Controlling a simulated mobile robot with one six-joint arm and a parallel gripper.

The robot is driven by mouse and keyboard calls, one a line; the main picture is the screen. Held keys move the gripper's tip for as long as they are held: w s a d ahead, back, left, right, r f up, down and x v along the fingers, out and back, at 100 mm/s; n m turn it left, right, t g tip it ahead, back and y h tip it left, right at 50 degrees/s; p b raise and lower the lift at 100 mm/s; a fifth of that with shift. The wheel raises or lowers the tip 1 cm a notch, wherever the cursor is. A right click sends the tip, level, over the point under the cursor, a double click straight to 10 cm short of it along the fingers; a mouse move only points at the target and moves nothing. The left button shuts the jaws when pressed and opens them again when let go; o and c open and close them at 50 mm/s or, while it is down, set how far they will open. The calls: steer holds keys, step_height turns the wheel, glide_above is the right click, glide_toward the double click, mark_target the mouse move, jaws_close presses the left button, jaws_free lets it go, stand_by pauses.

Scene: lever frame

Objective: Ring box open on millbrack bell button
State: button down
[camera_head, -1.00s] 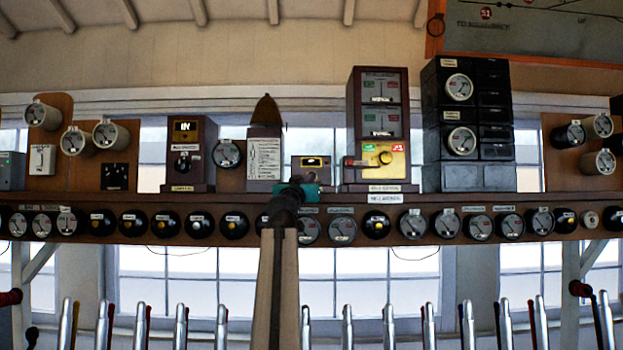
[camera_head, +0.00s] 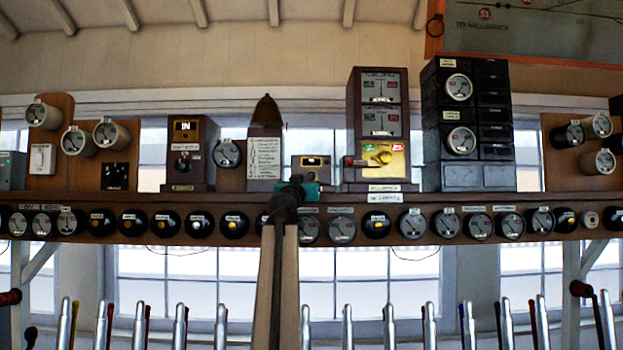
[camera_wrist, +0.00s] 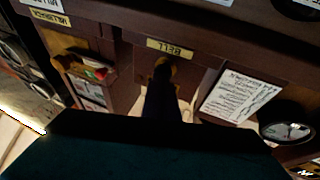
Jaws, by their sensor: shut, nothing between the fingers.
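A small brown box (camera_head: 312,161) with a pale plate stands on the shelf in the head view, partly hidden by my arm. In the wrist view, which looks upside down, a BELL label (camera_wrist: 170,48) sits beside a round brass button (camera_wrist: 172,69). My gripper (camera_wrist: 162,76) is shut and empty, a dark shape pointing at the button and covering part of it. I cannot tell whether the tips touch it. In the head view my gripper (camera_head: 297,186) is in front of the small box. A millbrack label (camera_wrist: 46,13) shows at the wrist view's upper left.
A tall instrument (camera_head: 381,115) with a brass panel and red handle stands just right of the box. A carded wooden case (camera_head: 264,157) stands left. Round dials and black plungers (camera_head: 233,224) line the shelf front. Several lever handles (camera_head: 347,325) rise below.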

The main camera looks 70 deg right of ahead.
steer(key=shift+s+a, duration=0.25)
steer(key=shift+a, duration=0.35)
steer(key=shift+w+d+b, duration=0.3)
steer(key=shift+d+b, duration=0.45)
steer(key=shift+d, duration=0.1)
stand_by(2.4)
steer(key=shift+a, duration=0.15)
steer(key=shift+s+a, duration=0.3)
steer(key=shift+a, duration=0.4)
steer(key=shift+w+d+b, duration=0.3)
steer(key=shift+d+b, duration=0.35)
steer(key=shift+d, duration=0.1)
steer(key=shift+a, duration=0.1)
steer(key=shift+s+a, duration=0.3)
steer(key=shift+a, duration=0.35)
